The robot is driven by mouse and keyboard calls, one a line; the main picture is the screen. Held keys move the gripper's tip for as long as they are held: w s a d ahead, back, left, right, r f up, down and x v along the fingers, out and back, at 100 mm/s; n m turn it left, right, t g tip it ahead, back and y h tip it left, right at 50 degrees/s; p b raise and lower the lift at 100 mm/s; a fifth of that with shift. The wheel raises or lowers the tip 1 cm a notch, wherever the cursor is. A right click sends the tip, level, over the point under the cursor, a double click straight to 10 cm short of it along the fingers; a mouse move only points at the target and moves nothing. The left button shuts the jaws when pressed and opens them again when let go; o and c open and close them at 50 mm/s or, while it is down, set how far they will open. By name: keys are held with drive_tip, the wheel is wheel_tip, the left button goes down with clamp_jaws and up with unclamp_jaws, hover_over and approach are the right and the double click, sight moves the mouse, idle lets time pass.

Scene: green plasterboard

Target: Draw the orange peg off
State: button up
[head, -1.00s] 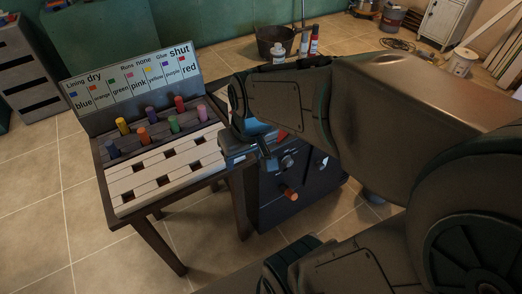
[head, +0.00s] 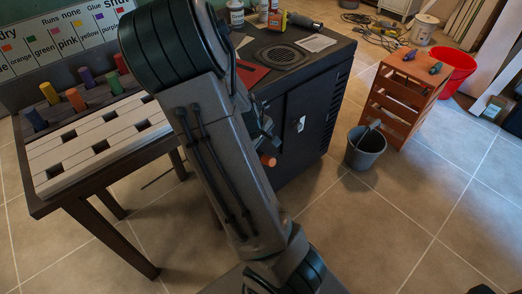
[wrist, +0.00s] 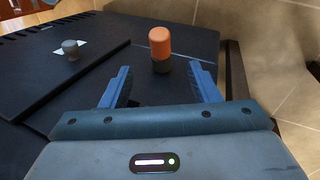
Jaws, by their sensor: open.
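An orange peg (wrist: 160,42) with a dark lower part stands out from the dark cabinet face in the wrist view. It also shows in the head view (head: 267,160), beside my forearm. My gripper (wrist: 160,85) is open and empty, its blue fingers spread to either side of the peg's line. The peg lies just beyond the fingertips, apart from them. In the head view the gripper is mostly hidden behind my arm.
A grey knob (wrist: 70,48) sits on a raised panel to the left of the peg. The dark cabinet (head: 318,115) carries bottles and tools on top. A grey bucket (head: 366,150) and an orange crate (head: 405,90) stand to its right. Floor in front is clear.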

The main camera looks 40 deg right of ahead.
drive_tip(key=b+x, duration=0.6)
drive_tip(key=x, duration=0.7)
drive_tip(key=shift+d+f, duration=0.2)
drive_tip(key=c, duration=1.1)
drive_tip(key=shift+o, duration=0.7)
drive_tip(key=shift+s+r, duration=0.1)
drive_tip(key=shift+c, duration=0.5)
